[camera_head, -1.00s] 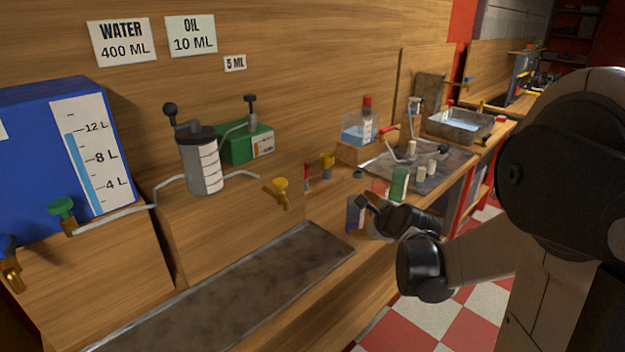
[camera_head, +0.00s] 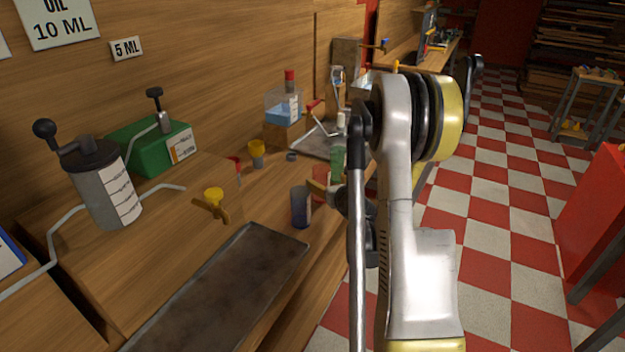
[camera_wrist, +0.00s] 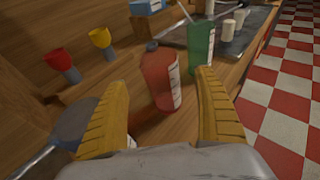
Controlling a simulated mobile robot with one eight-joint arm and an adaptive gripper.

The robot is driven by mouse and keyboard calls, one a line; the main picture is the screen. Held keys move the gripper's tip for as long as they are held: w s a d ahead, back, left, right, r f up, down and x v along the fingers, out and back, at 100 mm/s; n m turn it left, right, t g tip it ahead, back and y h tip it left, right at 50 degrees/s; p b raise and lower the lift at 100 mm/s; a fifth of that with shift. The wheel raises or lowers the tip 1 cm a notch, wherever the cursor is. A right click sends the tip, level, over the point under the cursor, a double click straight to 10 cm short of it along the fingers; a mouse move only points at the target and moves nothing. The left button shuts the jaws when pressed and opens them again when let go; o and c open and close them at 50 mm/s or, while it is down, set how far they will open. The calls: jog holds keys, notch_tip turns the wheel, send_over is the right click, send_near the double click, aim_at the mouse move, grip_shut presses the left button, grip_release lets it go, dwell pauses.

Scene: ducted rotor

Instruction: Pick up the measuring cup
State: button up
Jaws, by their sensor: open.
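Three coloured cups stand on the wooden bench, and I cannot tell which one is the task's measuring cup. The red cup (camera_head: 320,182) has a white label; in the wrist view it (camera_wrist: 160,82) stands between and beyond my fingertips, not gripped. The green cup (camera_head: 337,158) is behind it and shows at right in the wrist view (camera_wrist: 200,48). The dark blue cup (camera_head: 301,207) is nearer the tray; in the wrist view it (camera_wrist: 74,124) is left of my left finger. My gripper (camera_wrist: 162,78) is open and empty. My arm hides most of it in the head view.
A shallow metal tray (camera_head: 225,295) lies in front. A red funnel (camera_wrist: 62,65) and a yellow funnel (camera_wrist: 103,42) stand toward the wall. A yellow-handled tap (camera_head: 211,203) juts out at left. The checkered floor (camera_head: 500,210) is open at right.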

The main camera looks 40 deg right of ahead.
aim_at(324, 180)
jog(key=b+x, duration=0.1)
jog(key=x, duration=0.2)
jog(key=f+b+x, duration=0.1)
jog(key=b+x, duration=0.1)
jog(key=x, duration=0.1)
jog(key=shift+d, duration=0.2)
jog(key=shift+w+d, duration=0.1)
jog(key=shift+w, duration=0.2)
jog(key=shift+r, duration=0.1)
jog(key=c, duration=1.3)
